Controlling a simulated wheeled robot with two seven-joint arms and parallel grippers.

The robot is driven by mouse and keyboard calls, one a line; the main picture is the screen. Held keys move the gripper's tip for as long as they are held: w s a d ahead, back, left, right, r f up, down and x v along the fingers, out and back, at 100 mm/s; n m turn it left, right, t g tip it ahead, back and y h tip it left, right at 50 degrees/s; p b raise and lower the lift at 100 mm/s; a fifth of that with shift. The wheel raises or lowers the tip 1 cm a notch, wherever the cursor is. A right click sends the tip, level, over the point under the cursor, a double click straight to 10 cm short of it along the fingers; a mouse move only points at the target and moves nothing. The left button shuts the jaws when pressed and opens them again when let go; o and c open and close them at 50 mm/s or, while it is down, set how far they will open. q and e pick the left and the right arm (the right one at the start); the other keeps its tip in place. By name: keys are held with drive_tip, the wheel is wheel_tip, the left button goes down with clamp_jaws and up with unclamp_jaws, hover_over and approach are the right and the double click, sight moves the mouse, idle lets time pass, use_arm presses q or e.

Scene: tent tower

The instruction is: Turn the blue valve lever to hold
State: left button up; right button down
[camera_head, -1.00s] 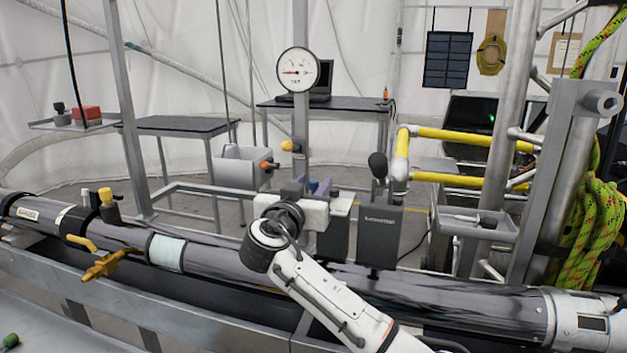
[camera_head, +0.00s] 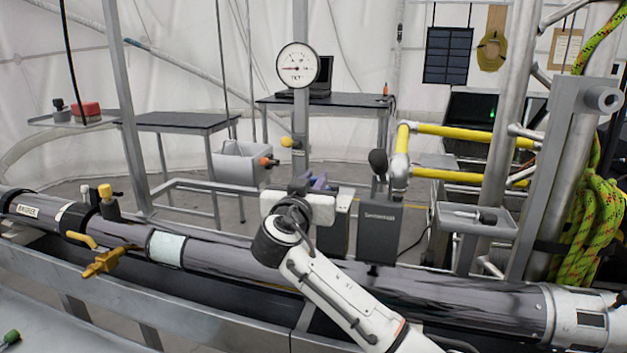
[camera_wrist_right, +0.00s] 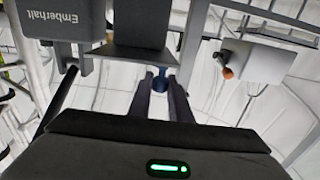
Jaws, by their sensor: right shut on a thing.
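The blue valve lever (camera_wrist_right: 160,83) shows as a small blue piece between the two fingers of my right gripper (camera_wrist_right: 161,78) in the right wrist view. The fingers are shut on it. In the head view my right gripper (camera_head: 316,181) is above the dark pipe, beyond my white wrist, with a bit of blue at its fingers. My wrist and gripper body hide most of the lever and the valve, so its exact angle cannot be read. My left gripper is not in view.
A dark grey labelled box (camera_head: 380,228) stands just right of my right gripper. A round gauge (camera_head: 298,65) on a post is behind it. The long dark pipe (camera_head: 420,290) runs across the front, with a brass valve (camera_head: 105,262) at left. Yellow rails (camera_head: 455,132) are at right.

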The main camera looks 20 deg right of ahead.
drive_tip(key=shift+s+d+n+t+y, duration=0.15)
drive_tip(key=shift+s+n+t+y, duration=0.3)
drive_tip(key=shift+n+y, duration=0.35)
drive_tip(key=y, duration=0.1)
drive_tip(key=n+t+y+p, duration=0.1)
drive_tip(key=shift+s+d+r+y, duration=0.1)
drive_tip(key=shift+s+d+y, duration=0.1)
drive_tip(key=shift+s+y, duration=0.1)
drive_tip(key=n+y+p, duration=0.2)
drive_tip(key=y, duration=0.1)
drive_tip(key=s+d+n+y+p, duration=0.1)
drive_tip(key=shift+r+t+y, duration=0.15)
drive_tip(key=shift+t+y, duration=0.15)
drive_tip(key=shift+t, duration=0.05)
drive_tip(key=shift+s+d+n+y+p, duration=0.15)
drive_tip(key=shift+n+y+p, duration=0.45)
drive_tip(key=shift+y, duration=0.3)
drive_tip(key=shift+s+d+n+y+p, duration=0.1)
drive_tip(key=shift+n+y+p, duration=0.3)
drive_tip(key=shift+n+y, duration=0.4)
drive_tip(key=shift+f, duration=0.2)
drive_tip(key=c, duration=1.6)
unclamp_jaws()
drive_tip(key=shift+c, duration=0.2)
